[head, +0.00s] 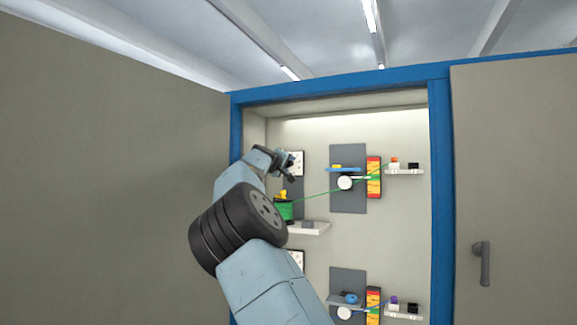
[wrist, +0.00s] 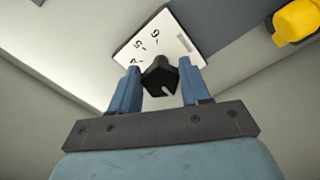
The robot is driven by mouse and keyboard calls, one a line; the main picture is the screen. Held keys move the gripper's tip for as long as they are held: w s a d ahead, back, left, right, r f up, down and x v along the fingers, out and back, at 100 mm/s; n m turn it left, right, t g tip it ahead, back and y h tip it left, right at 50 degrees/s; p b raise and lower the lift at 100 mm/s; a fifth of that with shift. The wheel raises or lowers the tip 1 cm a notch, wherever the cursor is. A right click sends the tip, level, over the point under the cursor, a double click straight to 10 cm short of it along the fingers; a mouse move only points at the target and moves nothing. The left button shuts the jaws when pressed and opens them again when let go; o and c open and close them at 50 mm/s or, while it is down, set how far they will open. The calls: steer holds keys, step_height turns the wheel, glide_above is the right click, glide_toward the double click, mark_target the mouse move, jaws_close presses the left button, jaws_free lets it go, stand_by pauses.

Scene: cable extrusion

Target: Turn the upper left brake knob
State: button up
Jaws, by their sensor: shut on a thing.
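The upper left brake knob (wrist: 160,78) is black with a white pointer line and sits on a white dial plate (wrist: 158,44) with printed numbers. In the wrist view my gripper (wrist: 160,82) has its two blue fingers on either side of the knob, shut on it. In the head view my gripper (head: 288,165) is at the upper left of the cabinet, in front of the white dial plate (head: 298,160). The knob itself is hidden there by the gripper.
A yellow part (wrist: 297,20) is close by at the right in the wrist view. In the head view a green spool (head: 285,211) with a green cable stands below the gripper, above a shelf (head: 310,228). The open left door (head: 110,180) stands left of my arm.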

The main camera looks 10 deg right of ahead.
steer(key=shift+w+a+f+m, duration=0.1)
steer(key=shift+a+f+m, duration=0.05)
steer(key=shift+m, duration=0.85)
steer(key=shift+c, duration=0.2)
steer(key=o, duration=0.8)
steer(key=shift+o, duration=1.2)
steer(key=v, duration=1.3)
steer(key=shift+s+a, duration=0.2)
steer(key=shift+s, duration=0.1)
